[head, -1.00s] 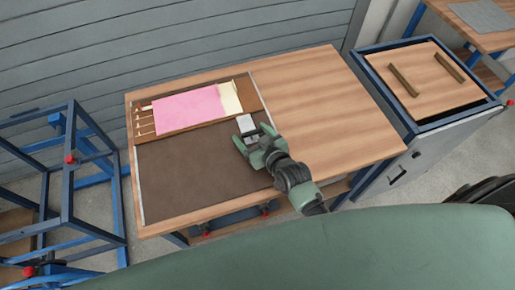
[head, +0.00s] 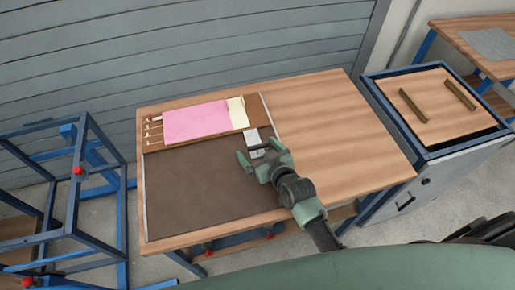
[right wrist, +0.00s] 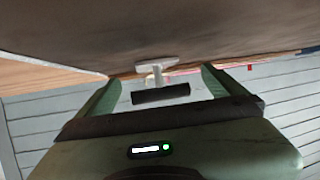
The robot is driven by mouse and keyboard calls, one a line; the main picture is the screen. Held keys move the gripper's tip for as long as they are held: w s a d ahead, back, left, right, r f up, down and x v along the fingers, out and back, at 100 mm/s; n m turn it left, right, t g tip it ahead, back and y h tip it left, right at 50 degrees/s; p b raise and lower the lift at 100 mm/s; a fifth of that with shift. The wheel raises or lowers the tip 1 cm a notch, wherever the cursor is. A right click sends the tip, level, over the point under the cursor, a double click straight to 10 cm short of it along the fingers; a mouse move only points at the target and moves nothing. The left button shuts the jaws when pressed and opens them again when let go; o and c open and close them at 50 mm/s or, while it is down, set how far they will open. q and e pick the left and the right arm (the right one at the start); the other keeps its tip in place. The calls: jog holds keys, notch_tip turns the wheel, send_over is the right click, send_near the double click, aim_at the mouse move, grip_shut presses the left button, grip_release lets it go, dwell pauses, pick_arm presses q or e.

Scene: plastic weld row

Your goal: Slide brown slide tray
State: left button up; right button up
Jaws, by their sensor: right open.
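The brown slide tray (head: 256,110) lies at the back left of the wooden table. A pink sheet (head: 195,121) and a cream piece (head: 237,112) lie on it. A pale grey handle (head: 254,136) is at its front edge near the right end; I cannot tell how it is attached. My right gripper (head: 257,150) is open and empty at the handle, one finger to each side. In the right wrist view the handle (right wrist: 154,69) shows between the spread fingers (right wrist: 160,85), with no finger visibly closed on it. My left gripper is not in view.
A dark brown surface (head: 200,190) lies in front of the tray, with a pale rail (head: 144,200) at its left. The table's right part (head: 330,130) is clear. A blue frame (head: 75,190) stands left; a cart (head: 430,105) with two bars stands right.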

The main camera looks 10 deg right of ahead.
jog(key=v, duration=0.7)
jog(key=shift+s+d+b, duration=0.1)
jog(key=shift+b, duration=0.2)
jog(key=shift+s, duration=0.1)
jog(key=s+d+g, duration=0.1)
jog(key=s, duration=0.2)
jog(key=s+g, duration=0.2)
jog(key=s, duration=0.2)
jog(key=s+d+f+g+h, duration=0.1)
jog(key=s+g, duration=0.1)
jog(key=s, duration=0.1)
jog(key=shift+s+d, duration=0.3)
jog(key=shift+s, duration=0.05)
jog(key=s+d+r+g+h, duration=0.2)
jog(key=s+d+g, duration=0.2)
jog(key=s, duration=0.6)
notch_tip(320, 180, down, 27)
jog(key=s+g, duration=0.2)
jog(key=s, duration=0.1)
jog(key=s+d+f+g, duration=0.1)
jog(key=s+d+f, duration=0.1)
jog(key=s+f, duration=1.3)
jog(key=shift+s+d+f, duration=0.25)
jog(key=shift+s+f, duration=0.1)
jog(key=shift+s, duration=0.15)
